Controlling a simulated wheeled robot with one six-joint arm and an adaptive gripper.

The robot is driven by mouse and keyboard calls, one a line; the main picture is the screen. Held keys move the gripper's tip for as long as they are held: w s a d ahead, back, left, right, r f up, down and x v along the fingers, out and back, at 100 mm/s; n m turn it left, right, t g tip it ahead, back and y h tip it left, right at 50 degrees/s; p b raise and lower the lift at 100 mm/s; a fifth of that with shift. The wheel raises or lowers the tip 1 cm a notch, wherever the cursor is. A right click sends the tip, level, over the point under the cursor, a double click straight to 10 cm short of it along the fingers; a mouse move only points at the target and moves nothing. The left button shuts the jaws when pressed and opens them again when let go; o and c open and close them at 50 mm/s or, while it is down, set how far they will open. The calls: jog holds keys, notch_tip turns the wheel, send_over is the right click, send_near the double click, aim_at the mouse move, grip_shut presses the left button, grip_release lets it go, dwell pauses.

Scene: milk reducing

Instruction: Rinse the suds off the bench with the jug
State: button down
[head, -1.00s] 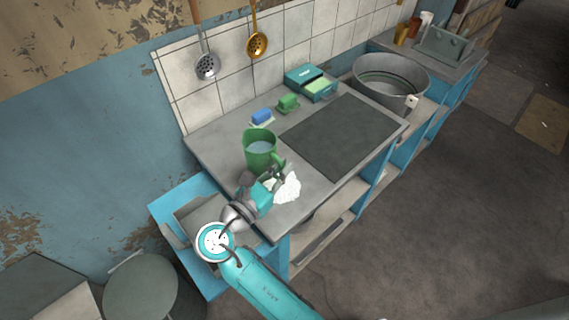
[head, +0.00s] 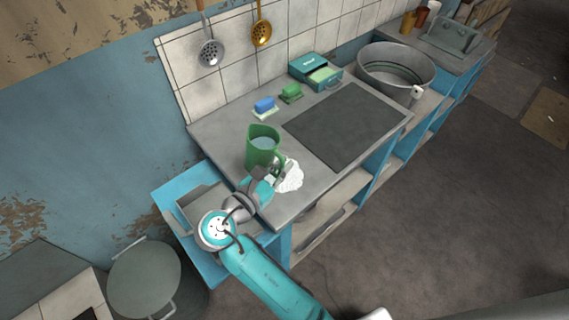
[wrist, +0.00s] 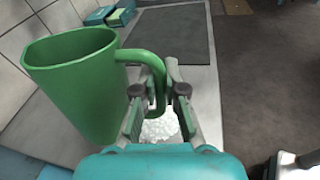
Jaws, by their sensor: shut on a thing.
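The green jug (head: 262,150) is upright at the near left part of the grey bench (head: 318,178), with pale liquid showing inside. In the wrist view the jug (wrist: 75,85) fills the left side, and its handle runs between my gripper's fingers. My gripper (head: 279,177) is shut on the jug's handle; it also shows in the wrist view (wrist: 158,105). White suds (head: 291,177) lie on the bench just right of the jug, and show in the wrist view (wrist: 161,127) below the handle. I cannot tell whether the jug's base touches the bench.
A dark flat panel (head: 347,125) lies mid-bench. A blue sponge (head: 264,104), a green sponge (head: 291,92) and a teal box (head: 313,70) stand along the back. A large metal tub (head: 393,72) is beyond. Ladles (head: 211,52) hang on the tiled wall.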

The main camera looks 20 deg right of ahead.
jog(key=m+y, duration=0.1)
jog(key=a+f+m+y, duration=0.1)
jog(key=y, duration=0.1)
jog(key=shift+w+a+m+g, duration=0.15)
jog(key=shift+w+m+g, duration=0.05)
jog(key=shift+m+g, duration=0.1)
jog(key=f+m+y, duration=0.1)
jog(key=a+f+m+y, duration=0.1)
jog(key=y, duration=0.3)
jog(key=shift+w+a+f+m, duration=0.2)
jog(key=shift+a+f+m, duration=0.1)
jog(key=shift+f+m, duration=0.1)
dwell(0.6)
